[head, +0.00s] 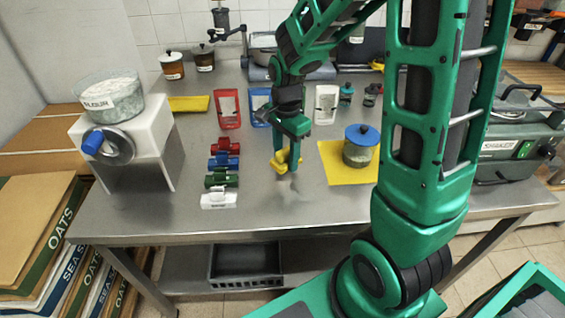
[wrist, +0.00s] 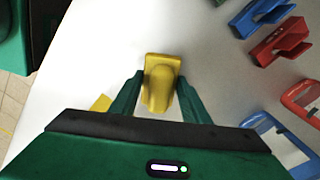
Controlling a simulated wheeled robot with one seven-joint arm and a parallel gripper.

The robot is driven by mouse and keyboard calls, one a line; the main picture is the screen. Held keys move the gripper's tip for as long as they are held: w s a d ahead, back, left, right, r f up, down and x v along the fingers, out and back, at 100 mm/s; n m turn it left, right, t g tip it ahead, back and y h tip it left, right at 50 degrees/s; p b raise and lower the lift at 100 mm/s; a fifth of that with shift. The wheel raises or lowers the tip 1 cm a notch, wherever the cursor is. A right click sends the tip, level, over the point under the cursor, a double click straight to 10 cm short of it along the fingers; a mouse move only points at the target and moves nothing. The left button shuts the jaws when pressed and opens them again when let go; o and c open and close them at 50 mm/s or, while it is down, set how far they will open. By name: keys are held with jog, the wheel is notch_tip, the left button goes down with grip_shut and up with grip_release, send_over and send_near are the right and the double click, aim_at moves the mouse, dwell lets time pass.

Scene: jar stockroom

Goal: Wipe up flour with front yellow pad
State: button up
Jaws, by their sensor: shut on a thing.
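My gripper (head: 287,152) is low over the middle of the steel table and is shut on a yellow pad (head: 280,164). In the wrist view the pad (wrist: 161,75) sits between the two green fingers of my gripper (wrist: 158,100). The pad is at or just above the tabletop; I cannot tell if it touches. A faint pale smudge, possibly flour (head: 294,184), shows on the steel just in front of the pad. A clear bowl labelled flour (head: 110,98) stands on a white machine at the left.
Red, blue, green and white clips (head: 220,180) stand in a column left of my gripper. A blue-lidded jar (head: 360,147) stands on a yellow mat (head: 337,172) at the right. Red, blue and white framed pieces (head: 228,108) are behind. The table's front middle is clear.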

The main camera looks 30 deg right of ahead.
aim_at(286, 149)
jog(key=shift+r, duration=2.1)
